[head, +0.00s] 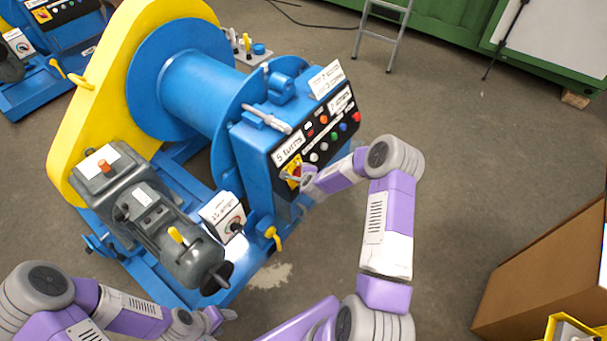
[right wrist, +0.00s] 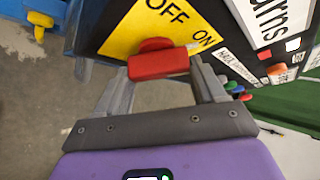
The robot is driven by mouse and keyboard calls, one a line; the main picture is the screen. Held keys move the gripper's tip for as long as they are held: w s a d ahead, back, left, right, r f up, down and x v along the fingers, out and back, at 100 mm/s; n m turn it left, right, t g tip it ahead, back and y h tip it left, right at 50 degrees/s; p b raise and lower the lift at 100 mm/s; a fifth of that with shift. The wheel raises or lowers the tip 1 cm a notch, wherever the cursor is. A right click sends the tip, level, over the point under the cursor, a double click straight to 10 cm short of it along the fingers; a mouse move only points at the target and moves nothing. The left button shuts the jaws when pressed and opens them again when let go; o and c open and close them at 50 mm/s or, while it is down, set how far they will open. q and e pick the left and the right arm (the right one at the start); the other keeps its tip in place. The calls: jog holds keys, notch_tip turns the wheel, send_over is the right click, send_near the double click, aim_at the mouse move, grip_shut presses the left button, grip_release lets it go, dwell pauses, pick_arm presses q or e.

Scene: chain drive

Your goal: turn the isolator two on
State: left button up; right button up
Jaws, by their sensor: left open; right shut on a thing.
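The isolator in front of me is a red handle (right wrist: 158,64) on a yellow plate (right wrist: 122,30) marked OFF and ON, at the left end of the black control panel (head: 320,135) on the blue winch. No number two is readable on it. My right gripper (right wrist: 160,72) has a finger at each end of the red handle and is shut on it. In the head view, my right gripper (head: 301,180) is at the yellow plate and partly covers it. My left gripper (head: 222,317) is open and empty, low in the head view, apart from the winch.
The panel carries several coloured buttons and white labels, one reading turns. A grey motor (head: 160,225) and a white dial box (head: 224,215) stand left of the panel. Another blue machine (head: 45,60) is far left. A cardboard box (head: 540,270) stands right; floor between is clear.

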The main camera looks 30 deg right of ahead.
jog(key=shift+w+d+r+m, duration=0.15)
jog(key=shift+d+m, duration=0.15)
jog(key=shift+m, duration=0.2)
jog(key=shift+g, duration=0.3)
jog(key=o, duration=1)
jog(key=shift+o, duration=0.2)
jog(key=shift+y, duration=0.3)
jog(key=shift+a+p, duration=0.2)
jog(key=shift+p, duration=0.1)
jog(key=p+v, duration=0.1)
jog(key=v, duration=0.6)
jog(key=shift+s, duration=0.3)
